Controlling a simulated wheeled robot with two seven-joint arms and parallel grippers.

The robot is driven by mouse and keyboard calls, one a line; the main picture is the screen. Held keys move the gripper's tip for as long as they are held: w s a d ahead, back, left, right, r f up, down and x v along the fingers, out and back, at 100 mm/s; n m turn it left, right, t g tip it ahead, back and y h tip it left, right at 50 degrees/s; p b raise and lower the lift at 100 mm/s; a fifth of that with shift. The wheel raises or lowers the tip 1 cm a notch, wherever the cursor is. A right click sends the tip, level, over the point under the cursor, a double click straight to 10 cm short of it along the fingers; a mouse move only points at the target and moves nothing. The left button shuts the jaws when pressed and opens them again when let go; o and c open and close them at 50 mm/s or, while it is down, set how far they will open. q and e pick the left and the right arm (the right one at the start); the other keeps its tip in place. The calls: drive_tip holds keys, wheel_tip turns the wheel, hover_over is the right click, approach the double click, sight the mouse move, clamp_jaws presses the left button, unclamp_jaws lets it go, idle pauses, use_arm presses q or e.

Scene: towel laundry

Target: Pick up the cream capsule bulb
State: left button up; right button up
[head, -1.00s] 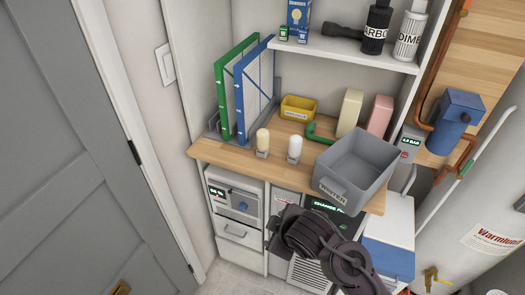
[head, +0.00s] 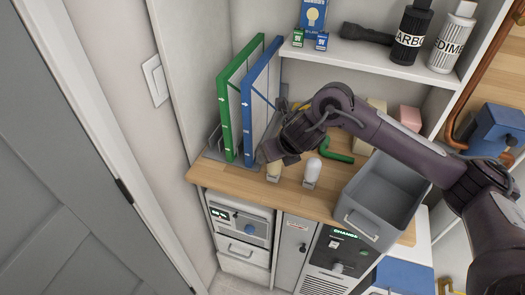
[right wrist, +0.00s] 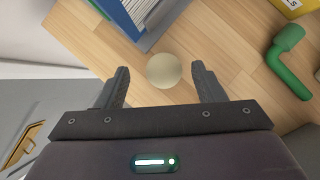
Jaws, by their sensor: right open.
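The cream capsule bulb (head: 274,170) stands upright on the wooden counter, near its front edge, in the head view. Its upper part is partly hidden by my right gripper (head: 272,155). In the right wrist view the bulb shows as a round cream top (right wrist: 164,71). It lies between and slightly beyond the fingertips of my right gripper (right wrist: 160,72), which is open, with a gap on both sides. A white capsule bulb (head: 312,171) stands to the right of it. My left gripper is not in view.
Green and blue binders (head: 248,100) stand close behind and left of the cream bulb. A grey bin (head: 385,190) sits at the right on the counter (head: 225,178). A green bent pipe (head: 335,152) lies behind the bulbs. A shelf (head: 370,70) hangs above.

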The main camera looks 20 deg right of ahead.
drive_tip(key=shift+d+f, duration=0.25)
wheel_tip(320, 180, down, 2)
drive_tip(key=shift+a+f+p, duration=0.1)
drive_tip(key=shift+a+p, duration=0.05)
drive_tip(key=shift+p, duration=0.55)
drive_tip(key=x, duration=0.3)
drive_tip(key=shift+w, duration=0.25)
drive_tip(key=shift+w+f, duration=0.2)
drive_tip(key=c, duration=0.5)
drive_tip(key=shift+c, duration=1)
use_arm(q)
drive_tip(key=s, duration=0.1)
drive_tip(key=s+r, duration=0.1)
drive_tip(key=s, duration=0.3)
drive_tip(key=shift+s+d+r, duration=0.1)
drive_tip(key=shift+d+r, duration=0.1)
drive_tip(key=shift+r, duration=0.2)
use_arm(e)
drive_tip(key=c, duration=0.4)
